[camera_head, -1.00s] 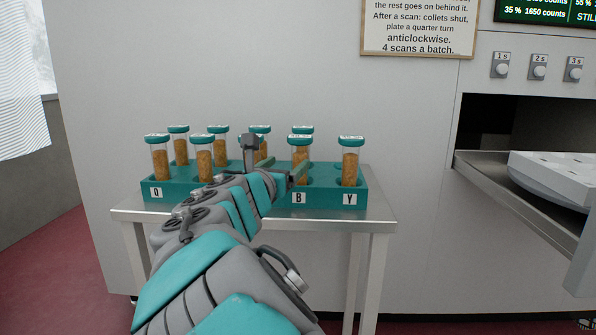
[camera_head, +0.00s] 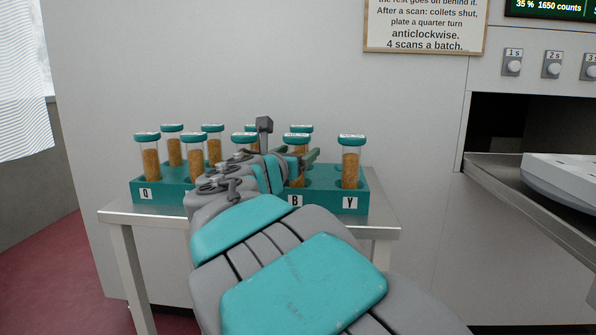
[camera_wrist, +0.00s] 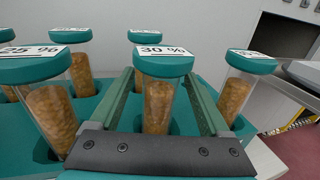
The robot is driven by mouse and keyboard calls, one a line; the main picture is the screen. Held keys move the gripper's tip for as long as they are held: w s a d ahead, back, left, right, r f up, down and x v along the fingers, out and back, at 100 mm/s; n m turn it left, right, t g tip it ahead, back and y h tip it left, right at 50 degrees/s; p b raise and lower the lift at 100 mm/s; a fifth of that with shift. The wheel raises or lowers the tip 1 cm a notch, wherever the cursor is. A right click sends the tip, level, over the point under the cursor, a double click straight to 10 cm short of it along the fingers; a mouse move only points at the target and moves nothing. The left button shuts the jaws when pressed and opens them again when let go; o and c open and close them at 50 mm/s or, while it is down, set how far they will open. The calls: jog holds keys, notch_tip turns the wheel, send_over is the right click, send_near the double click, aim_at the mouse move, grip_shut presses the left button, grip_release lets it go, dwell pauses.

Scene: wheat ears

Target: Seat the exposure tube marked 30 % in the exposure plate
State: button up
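The tube marked 30 % (camera_wrist: 157,105) has a teal cap and golden-brown grain inside, and stands upright in the teal rack (camera_head: 170,198). In the head view it appears to be the front tube (camera_head: 296,172) above label B. My gripper (camera_wrist: 161,82) is open, with one green finger on each side of this tube and visible gaps to it. In the head view my gripper (camera_head: 303,160) is at the rack, partly hidden by my arm. The white exposure plate (camera_head: 562,172) is at the right edge, only partly in view, with small holes on top.
Several similar capped tubes stand close by, including a 25 % tube (camera_wrist: 45,105) left and another tube (camera_wrist: 235,95) right. The rack sits on a metal table (camera_head: 120,214). A metal shelf (camera_head: 500,185) extends from the machine opening at right. A notice (camera_head: 425,25) hangs above.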

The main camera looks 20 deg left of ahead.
grip_shut()
dwell(0.4)
notch_tip(320, 180, up, 10)
jog(key=p, duration=0.3)
dwell(0.6)
jog(key=shift+s, duration=0.15)
